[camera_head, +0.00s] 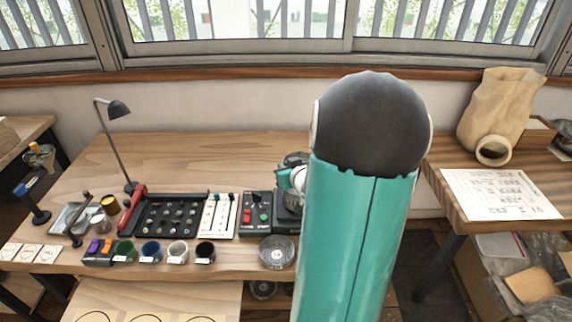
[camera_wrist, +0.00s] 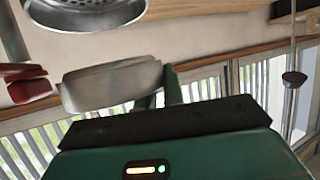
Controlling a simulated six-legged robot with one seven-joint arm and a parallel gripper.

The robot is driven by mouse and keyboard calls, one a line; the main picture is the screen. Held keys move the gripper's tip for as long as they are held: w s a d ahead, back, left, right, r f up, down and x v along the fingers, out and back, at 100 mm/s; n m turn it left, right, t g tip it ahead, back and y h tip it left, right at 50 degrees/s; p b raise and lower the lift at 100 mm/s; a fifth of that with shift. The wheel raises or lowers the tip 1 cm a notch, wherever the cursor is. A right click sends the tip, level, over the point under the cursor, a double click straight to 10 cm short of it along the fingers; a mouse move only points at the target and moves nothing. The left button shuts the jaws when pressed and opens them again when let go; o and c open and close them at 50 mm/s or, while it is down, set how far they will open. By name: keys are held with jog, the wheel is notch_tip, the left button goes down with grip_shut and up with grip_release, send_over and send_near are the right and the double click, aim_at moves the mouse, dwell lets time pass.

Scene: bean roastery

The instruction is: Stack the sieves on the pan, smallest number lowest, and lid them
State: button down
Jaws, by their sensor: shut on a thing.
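In the wrist view, which is upside down, my gripper (camera_wrist: 160,92) is shut on a curved silver metal piece (camera_wrist: 108,84). I cannot tell whether this is a sieve or the lid, and no number shows on it. A round metal sieve with a perforated bottom (camera_wrist: 85,14) is apart from it at the top edge, partly cut off. In the head view my teal arm hides the gripper and what it holds. A round mesh sieve (camera_head: 277,252) lies at the table's front edge. The pan cannot be made out.
A black and silver machine (camera_head: 290,190) stands partly behind my arm, beside a control box (camera_head: 256,213). Several small cups, a black tray (camera_head: 172,214) and a lamp (camera_head: 117,108) stand to the left. A red part (camera_wrist: 22,82) is near the held piece. The table's back is clear.

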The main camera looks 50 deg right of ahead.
aim_at(286, 192)
jog(key=shift+s+f, duration=0.15)
jog(key=shift+f, duration=2.15)
jog(key=shift+f, duration=0.5)
